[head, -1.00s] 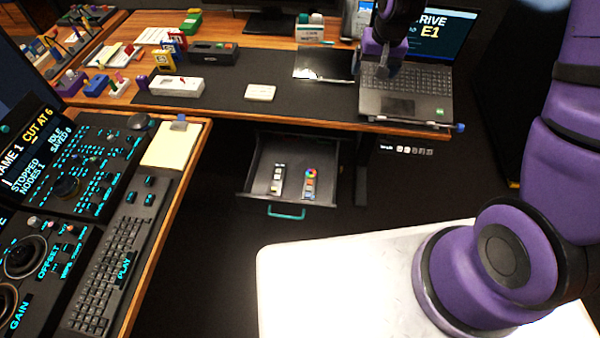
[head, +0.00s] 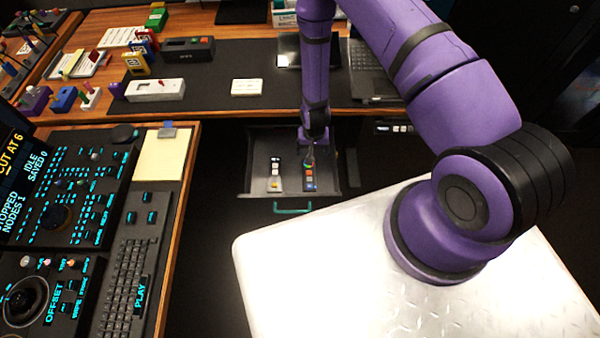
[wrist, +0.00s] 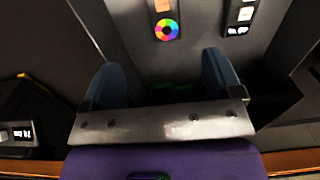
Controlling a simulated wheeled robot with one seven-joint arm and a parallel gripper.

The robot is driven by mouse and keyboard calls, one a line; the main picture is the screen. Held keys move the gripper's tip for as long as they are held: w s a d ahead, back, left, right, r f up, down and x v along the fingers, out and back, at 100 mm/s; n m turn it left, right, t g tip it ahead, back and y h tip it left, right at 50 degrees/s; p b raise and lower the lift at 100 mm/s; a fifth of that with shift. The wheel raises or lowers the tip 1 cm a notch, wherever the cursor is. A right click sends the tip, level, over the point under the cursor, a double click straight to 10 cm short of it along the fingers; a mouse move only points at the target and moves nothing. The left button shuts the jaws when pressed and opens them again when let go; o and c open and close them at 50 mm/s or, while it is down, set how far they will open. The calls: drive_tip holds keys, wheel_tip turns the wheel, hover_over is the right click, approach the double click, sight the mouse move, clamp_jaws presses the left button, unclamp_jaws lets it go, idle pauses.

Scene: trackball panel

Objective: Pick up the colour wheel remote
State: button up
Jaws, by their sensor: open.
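The colour wheel remote (head: 310,182) lies in the open drawer, on the right side. In the head view my gripper (head: 309,158) hangs over its far end and hides part of the wheel. In the wrist view the remote's rainbow wheel (wrist: 166,30) shows beyond my fingertips, with an orange button past it. My gripper (wrist: 164,78) is open and empty, its two blue-grey fingers spread apart. The exact height of the fingers above the remote is hard to tell.
A second remote (head: 275,175) with pale buttons lies to the left in the drawer (head: 258,150); it also shows in the wrist view (wrist: 240,14). The drawer walls stand close around both. The desk edge (head: 250,113) lies just behind, and a control console (head: 75,210) stands at left.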

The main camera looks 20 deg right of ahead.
sight(309, 172)
drive_tip(key=shift+s+a+f, duration=0.15)
drive_tip(key=shift+f, duration=2.2)
drive_tip(key=shift+s+a+f, duration=0.1)
drive_tip(key=shift+a+f, duration=0.1)
drive_tip(key=shift+f, duration=2.1)
drive_tip(key=shift+s+a+f, duration=0.15)
drive_tip(key=shift+f, duration=2.2)
drive_tip(key=c, duration=1.1)
